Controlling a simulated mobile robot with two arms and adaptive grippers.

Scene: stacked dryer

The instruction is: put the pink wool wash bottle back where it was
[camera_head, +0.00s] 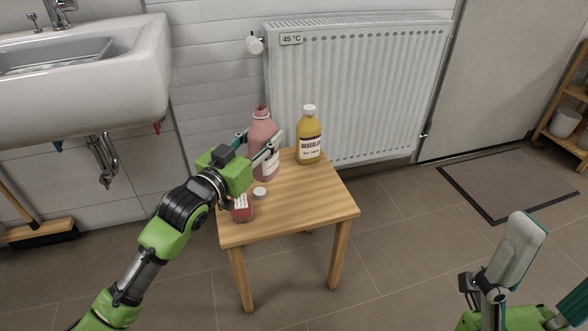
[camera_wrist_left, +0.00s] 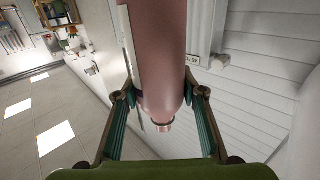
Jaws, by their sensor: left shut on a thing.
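The pink bottle (camera_head: 263,128) is upright at the back left of the small wooden table (camera_head: 310,195), left of the yellow bottle. Its mouth looks open, without a cap. My left gripper (camera_head: 260,143) is shut on its body, one finger on each side. I cannot tell whether its base touches the table. In the left wrist view the pink bottle (camera_wrist_left: 158,60) fills the space between the fingers, its neck toward the palm. My right gripper (camera_head: 510,265) is partly in view at lower right, and its jaw state is unclear.
A yellow descaler bottle (camera_head: 308,140) stands at the table's back edge. A white cap (camera_head: 260,192) and a small red container (camera_head: 242,209) are on the left part of the table. A radiator (camera_head: 355,85) stands behind. The table's front right is clear.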

